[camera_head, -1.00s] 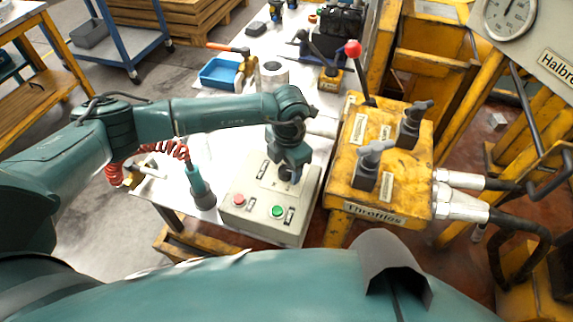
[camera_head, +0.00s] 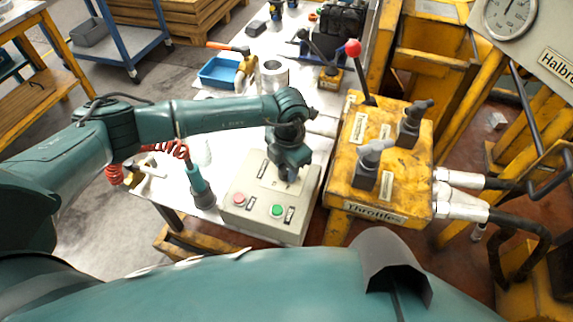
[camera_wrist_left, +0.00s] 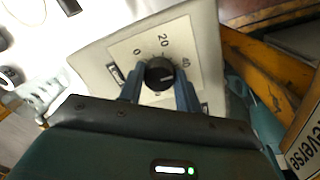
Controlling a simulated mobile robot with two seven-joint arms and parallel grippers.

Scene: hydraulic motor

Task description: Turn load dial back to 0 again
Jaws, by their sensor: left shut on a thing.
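The load dial is a round black knob (camera_wrist_left: 159,74) in the left wrist view, on a pale scale plate marked 0, 20 and 40. A light mark on the knob points toward the right, near the 40 side. My left gripper (camera_wrist_left: 160,92) has its two blue fingers on either side of the knob, shut on it. In the head view my left gripper (camera_head: 288,172) reaches down onto the grey control box (camera_head: 245,222) and hides the knob. The box has a red button (camera_head: 239,200) and a green button (camera_head: 277,211). My right gripper is not in view.
Right of the box stands the yellow throttle block (camera_head: 345,190) with grey levers and a red-knobbed lever (camera_head: 353,48). A dark-based tool (camera_head: 200,190) stands left of the box.

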